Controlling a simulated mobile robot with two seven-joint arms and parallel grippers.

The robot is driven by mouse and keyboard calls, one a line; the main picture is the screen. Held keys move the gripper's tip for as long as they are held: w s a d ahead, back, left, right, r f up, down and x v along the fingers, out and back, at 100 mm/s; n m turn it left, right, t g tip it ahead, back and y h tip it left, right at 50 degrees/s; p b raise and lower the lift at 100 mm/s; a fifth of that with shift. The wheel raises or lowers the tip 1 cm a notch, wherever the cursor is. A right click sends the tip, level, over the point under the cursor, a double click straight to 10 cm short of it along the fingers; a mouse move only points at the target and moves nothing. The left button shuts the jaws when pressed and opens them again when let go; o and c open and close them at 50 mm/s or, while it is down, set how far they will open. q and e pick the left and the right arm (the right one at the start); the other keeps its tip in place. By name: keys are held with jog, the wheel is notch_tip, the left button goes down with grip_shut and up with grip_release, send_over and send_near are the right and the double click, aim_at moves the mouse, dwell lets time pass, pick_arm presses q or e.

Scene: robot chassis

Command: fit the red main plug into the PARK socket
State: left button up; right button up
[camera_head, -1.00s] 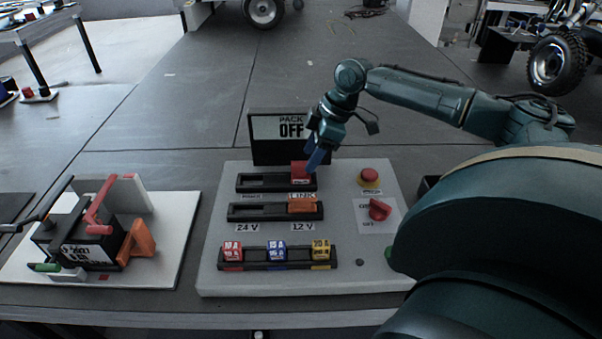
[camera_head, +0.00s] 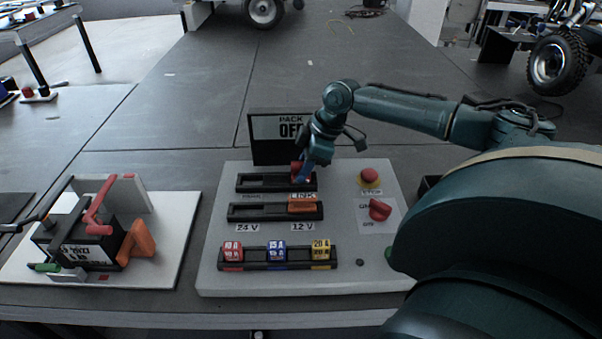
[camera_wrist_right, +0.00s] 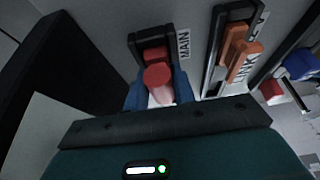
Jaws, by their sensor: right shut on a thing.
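The red main plug (camera_head: 296,168) is at the right end of the upper black socket strip (camera_head: 262,183) on the grey panel. In the right wrist view, the red plug (camera_wrist_right: 157,77) sits at a black socket labelled MAIN. My right gripper (camera_head: 303,173) reaches down on it with blue fingers, shut on the plug, one finger on each side. The fingers hide part of the plug, and I cannot tell how deep it sits. The left end of the upper strip is empty; the small label below it is too blurred to read. My left gripper is not in view.
An orange LINK plug (camera_head: 302,204) sits in the strip below. Red, blue and yellow blocks stand in the front strip. A red stop button (camera_head: 370,176) and a red knob (camera_head: 379,209) are at right. A display (camera_head: 278,137) reading OFF stands behind.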

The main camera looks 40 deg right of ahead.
aim_at(297, 162)
jog(key=c, duration=0.3)
